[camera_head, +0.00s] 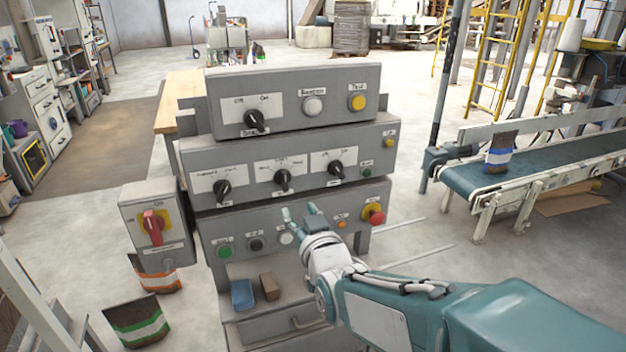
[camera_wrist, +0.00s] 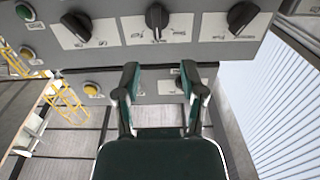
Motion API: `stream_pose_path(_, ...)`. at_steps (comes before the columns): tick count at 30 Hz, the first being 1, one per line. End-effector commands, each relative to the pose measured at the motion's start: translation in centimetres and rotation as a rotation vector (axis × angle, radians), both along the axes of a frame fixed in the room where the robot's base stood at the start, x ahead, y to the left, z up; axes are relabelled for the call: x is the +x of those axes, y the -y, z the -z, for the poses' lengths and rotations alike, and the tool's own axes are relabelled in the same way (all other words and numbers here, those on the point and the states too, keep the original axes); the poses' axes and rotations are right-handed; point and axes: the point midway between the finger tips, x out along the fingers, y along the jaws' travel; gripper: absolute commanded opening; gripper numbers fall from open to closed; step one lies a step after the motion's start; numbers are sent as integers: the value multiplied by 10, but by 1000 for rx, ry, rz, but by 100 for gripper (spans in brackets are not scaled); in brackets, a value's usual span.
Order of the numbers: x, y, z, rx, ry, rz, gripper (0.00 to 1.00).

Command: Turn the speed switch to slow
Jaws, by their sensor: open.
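Several black rotary switches sit on the grey control panels. The middle panel has a left switch (camera_head: 222,189), a centre switch (camera_head: 283,179) and a right switch (camera_head: 336,170); the top panel has one switch (camera_head: 255,120). The labels are too small to read surely, so I cannot tell which is the speed switch. The centre switch's pointer stands near upright. My gripper (camera_head: 299,212) is open and empty in front of the lower panel, below the centre switch. The wrist view looks upside down: the centre switch (camera_wrist: 157,18) is at the top, beyond my open fingers (camera_wrist: 160,70), apart from them.
A red emergency button (camera_head: 375,214) and a green button (camera_head: 224,251) are on the lower panel. A box with a red handle (camera_head: 153,227) stands at left. Blue (camera_head: 242,294) and brown (camera_head: 269,286) blocks lie on the ledge below. A conveyor (camera_head: 530,165) is at right.

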Motion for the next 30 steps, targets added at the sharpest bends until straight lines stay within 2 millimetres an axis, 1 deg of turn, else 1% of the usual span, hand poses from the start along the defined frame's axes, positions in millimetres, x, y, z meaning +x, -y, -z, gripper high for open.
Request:
stream_pose_path(5, 7, -3, -1, 6, 18, -3, 53)
stream_pose_path(8, 19, -6, -1, 5, 16, -3, 53)
stream_pose_path(18, 75, -24, 1, 3, 14, -3, 53)
stream_pose_path(21, 89, -28, 0, 3, 16, -3, 53)
stream_pose_path(25, 101, -31, 0, 3, 16, -2, 53)
stream_pose_path(30, 105, -32, -1, 3, 16, -2, 53)
